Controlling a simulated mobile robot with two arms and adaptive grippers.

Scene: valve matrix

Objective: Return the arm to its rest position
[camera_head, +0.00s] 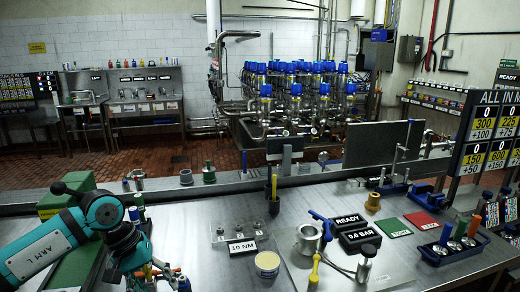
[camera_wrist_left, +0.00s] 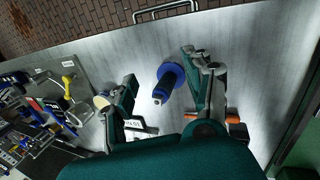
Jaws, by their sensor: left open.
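My left arm (camera_head: 48,255), teal and marked "ARM L", reaches in from the lower left in the head view and bends over the left part of the metal bench. In the left wrist view my left gripper (camera_wrist_left: 165,75) is open, its two dark fingers spread apart. A blue-handled tool with a round collar (camera_wrist_left: 170,77) shows in the gap between the fingers; no finger visibly touches it. How far below the fingers it lies is hard to tell. My right arm is not in view.
A green box (camera_head: 68,195) stands close by my left arm. A "10 N" display (camera_head: 242,247), a pale round tub (camera_head: 267,263) and a plate with a metal cup (camera_head: 308,238) lie to the right. Blue-capped valves (camera_head: 295,88) stand behind the bench.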

